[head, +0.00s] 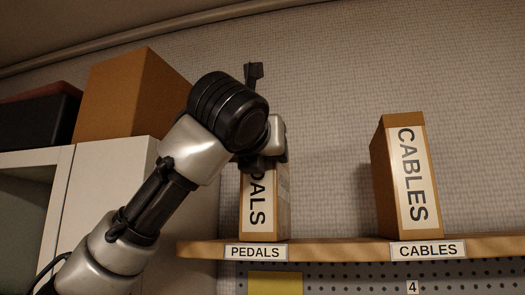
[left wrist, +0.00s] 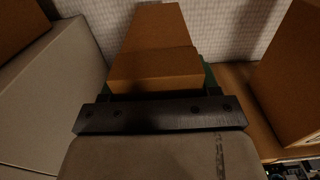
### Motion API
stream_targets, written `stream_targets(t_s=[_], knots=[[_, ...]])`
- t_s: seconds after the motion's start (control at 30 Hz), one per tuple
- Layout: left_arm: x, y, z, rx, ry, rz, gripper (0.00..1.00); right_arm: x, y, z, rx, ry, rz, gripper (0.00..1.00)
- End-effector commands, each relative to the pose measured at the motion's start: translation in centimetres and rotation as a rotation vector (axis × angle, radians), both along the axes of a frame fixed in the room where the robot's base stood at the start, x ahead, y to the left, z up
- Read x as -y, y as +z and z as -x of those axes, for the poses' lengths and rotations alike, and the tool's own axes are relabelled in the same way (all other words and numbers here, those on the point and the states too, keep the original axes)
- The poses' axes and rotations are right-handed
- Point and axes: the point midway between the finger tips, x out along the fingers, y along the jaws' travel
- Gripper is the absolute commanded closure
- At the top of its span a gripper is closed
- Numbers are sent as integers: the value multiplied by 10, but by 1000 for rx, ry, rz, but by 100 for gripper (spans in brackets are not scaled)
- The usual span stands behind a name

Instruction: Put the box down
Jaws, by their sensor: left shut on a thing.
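A brown box labelled PEDALS (head: 257,215) stands upright on a wooden shelf (head: 330,247), above the PEDALS label. My left gripper (head: 264,163) comes in from the left and is shut on the upper part of this box, hiding the start of its lettering. In the left wrist view the box (left wrist: 155,68) lies between the fingers of the gripper. The box's bottom appears at the shelf surface; I cannot tell whether it bears its full weight there. My right gripper is not in view.
A brown CABLES box (head: 403,180) stands on the shelf to the right, with free shelf between the two boxes. A white cabinet (head: 115,205) with a large brown box (head: 130,95) on top is close on the left. A pegboard (head: 350,275) hangs below the shelf.

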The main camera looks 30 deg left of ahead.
Motion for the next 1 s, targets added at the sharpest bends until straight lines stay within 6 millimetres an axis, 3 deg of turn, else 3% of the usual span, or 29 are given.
stream_targets(t_s=[0.17,0.2,0.33,0.67,0.77,1.0], knots=[[0,-3,1,3,-1,0,93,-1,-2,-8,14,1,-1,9],[0,-3,0,0,0,0,32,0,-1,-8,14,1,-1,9],[0,-3,0,0,0,0,13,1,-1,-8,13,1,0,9],[0,3,1,1,0,1,13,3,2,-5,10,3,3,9],[3,-2,12,3,-1,1,13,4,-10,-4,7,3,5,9],[16,-4,61,5,-2,1,13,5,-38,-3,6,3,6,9]])
